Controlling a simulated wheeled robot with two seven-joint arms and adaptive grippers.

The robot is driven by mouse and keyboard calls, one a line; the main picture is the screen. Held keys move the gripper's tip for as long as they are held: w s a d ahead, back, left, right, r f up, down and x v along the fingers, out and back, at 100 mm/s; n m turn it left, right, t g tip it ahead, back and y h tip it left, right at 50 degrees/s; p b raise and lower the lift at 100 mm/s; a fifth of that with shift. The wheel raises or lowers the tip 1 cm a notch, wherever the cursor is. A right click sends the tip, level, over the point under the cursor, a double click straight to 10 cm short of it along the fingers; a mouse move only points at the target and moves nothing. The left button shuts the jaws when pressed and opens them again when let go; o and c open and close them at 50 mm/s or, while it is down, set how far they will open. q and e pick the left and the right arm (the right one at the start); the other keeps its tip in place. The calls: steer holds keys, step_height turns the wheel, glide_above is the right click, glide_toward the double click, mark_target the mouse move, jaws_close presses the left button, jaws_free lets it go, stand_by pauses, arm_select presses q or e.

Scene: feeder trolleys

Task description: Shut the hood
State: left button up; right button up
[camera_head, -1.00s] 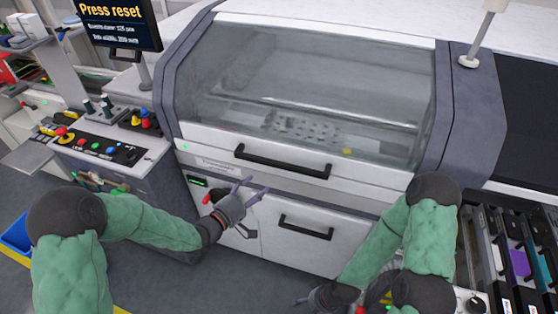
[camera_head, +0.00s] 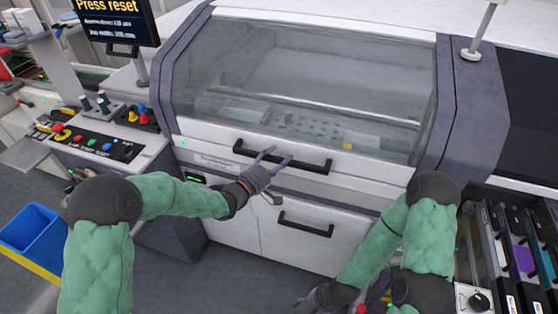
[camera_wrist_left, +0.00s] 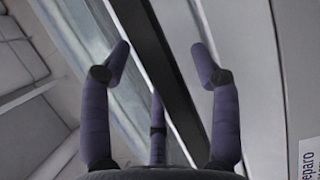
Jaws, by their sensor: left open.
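The hood (camera_head: 310,80) is a large clear panel in a grey and white frame. It looks lowered over the machine's front, but I cannot tell whether it is fully shut. Its black bar handle (camera_head: 310,163) runs along the white lower edge. My left gripper (camera_head: 279,156) is open and empty at the handle's left half. In the left wrist view, the handle (camera_wrist_left: 150,50) runs between the spread fingers, apparently without being clamped; exact contact is unclear. My right gripper (camera_head: 315,300) is low at the bottom edge, away from the hood, and its fingers are hard to make out.
A second black handle (camera_head: 305,225) is on the lower cabinet front. A control panel (camera_head: 100,140) with coloured buttons stands left, below a screen (camera_head: 115,18) reading "Press reset". A blue bin (camera_head: 30,230) is on the floor at left. Feeders (camera_head: 520,250) stand at right.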

arm_select(q)
steer(key=shift+w+d, duration=0.1)
steer(key=shift+w, duration=0.05)
jaws_close()
steer(key=s+a+r+g+y+p, duration=0.1)
steer(key=s+r+p, duration=0.2)
steer(key=r+p, duration=0.4)
steer(key=p, duration=0.3)
steer(key=shift+s+r+n, duration=0.3)
steer(key=shift+r+n, duration=0.05)
steer(key=shift+n, duration=0.05)
steer(key=shift+a, duration=0.1)
jaws_free()
steer(key=shift+f, duration=0.1)
